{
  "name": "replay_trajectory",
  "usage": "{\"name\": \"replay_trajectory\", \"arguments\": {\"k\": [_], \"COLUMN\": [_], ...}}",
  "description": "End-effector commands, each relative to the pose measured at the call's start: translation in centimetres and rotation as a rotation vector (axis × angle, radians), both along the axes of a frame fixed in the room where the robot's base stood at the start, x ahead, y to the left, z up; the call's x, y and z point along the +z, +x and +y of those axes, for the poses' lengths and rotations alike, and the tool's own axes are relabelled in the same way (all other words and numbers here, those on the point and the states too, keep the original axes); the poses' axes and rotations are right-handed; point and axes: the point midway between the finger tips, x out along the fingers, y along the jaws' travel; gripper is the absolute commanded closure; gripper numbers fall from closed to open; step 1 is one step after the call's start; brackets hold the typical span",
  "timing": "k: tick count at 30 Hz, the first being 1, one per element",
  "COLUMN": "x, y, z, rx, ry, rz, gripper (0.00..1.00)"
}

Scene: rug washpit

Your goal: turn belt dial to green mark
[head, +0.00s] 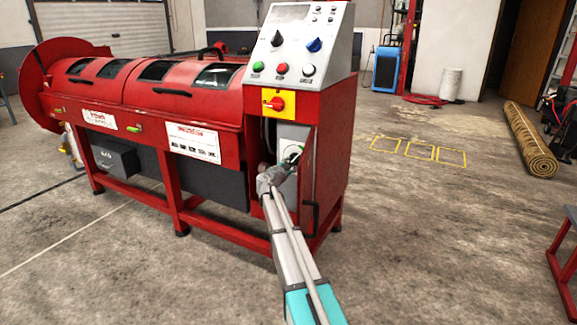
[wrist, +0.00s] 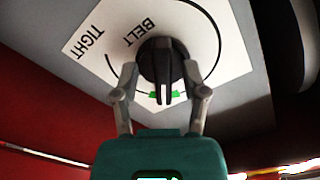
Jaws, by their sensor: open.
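The belt dial (wrist: 165,62) is a black round knob with a raised bar, on a white plate (wrist: 88,42) printed BELT and TIGHT, seen upside down in the wrist view. A green mark (wrist: 153,94) lies on the scale arc. The bar's lower end overlaps the green, which shows on both sides of it. My gripper (wrist: 160,72) is open, one finger on each side of the knob; whether they touch it is unclear. In the head view, my gripper (head: 293,154) is at the recess in the red machine's end cabinet and largely hides the dial.
The red machine (head: 200,116) has a sloped control panel (head: 298,45) above the recess, and a red-on-yellow switch (head: 276,103) just over it. A black door handle (head: 310,218) is low right. A rolled rug (head: 531,140) lies right; the floor between is clear.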

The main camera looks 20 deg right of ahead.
Motion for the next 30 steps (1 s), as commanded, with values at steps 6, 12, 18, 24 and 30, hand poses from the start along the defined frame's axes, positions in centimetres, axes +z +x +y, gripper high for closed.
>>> {"name": "replay_trajectory", "arguments": {"k": [6,12,18,24,30], "x": [0.0,0.0,0.0,0.0,0.0], "y": [0.0,-0.5,-1.9,-3.9,-5.9], "z": [0.1,0.8,2.4,4.9,7.3], "rx": [0.002,0.004,0.004,0.004,0.003], "ry": [-0.001,-0.001,-0.001,-0.001,0.000], "rz": [0.001,0.001,0.001,0.001,0.001], "gripper": [0.43,0.43,0.43,0.43,0.43]}}
